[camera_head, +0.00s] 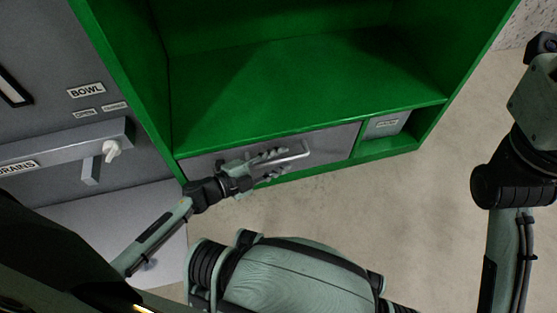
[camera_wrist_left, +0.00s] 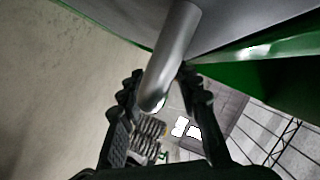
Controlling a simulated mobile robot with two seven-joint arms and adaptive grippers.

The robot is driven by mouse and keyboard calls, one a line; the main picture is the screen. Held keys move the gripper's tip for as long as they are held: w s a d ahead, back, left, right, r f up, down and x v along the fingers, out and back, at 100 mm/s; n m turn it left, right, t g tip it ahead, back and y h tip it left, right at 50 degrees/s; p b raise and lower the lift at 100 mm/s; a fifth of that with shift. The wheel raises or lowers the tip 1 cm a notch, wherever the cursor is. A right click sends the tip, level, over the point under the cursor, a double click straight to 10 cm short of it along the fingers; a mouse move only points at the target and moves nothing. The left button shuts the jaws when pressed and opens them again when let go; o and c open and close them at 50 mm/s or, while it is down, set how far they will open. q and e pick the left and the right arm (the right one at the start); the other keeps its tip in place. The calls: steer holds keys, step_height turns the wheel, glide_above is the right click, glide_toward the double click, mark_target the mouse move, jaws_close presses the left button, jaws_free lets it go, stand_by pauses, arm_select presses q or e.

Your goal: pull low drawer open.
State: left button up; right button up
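The low drawer (camera_head: 340,143) has a grey front and sits at the bottom of the green cabinet, looking shut. Its silver bar handle (camera_head: 297,158) juts out from the front. My left gripper (camera_head: 279,164) is at the handle's left part. In the left wrist view, the handle (camera_wrist_left: 174,50) runs between the two spread fingers (camera_wrist_left: 163,92), with gaps visible beside it. The gripper looks open around the bar, and firm contact does not show. My right arm (camera_head: 515,170) is at the right edge, and its gripper's fingers are not visible.
The green cabinet (camera_head: 300,90) has an empty open shelf above the drawer. A small grey labelled bin (camera_head: 387,124) sits in the compartment right of it. A grey unit with a white knob (camera_head: 111,150) stands at the left. The floor (camera_head: 400,210) before the drawer is clear.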

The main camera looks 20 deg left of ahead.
arm_select(q)
jaws_close()
steer(key=shift+s, duration=0.1)
stand_by(0.4)
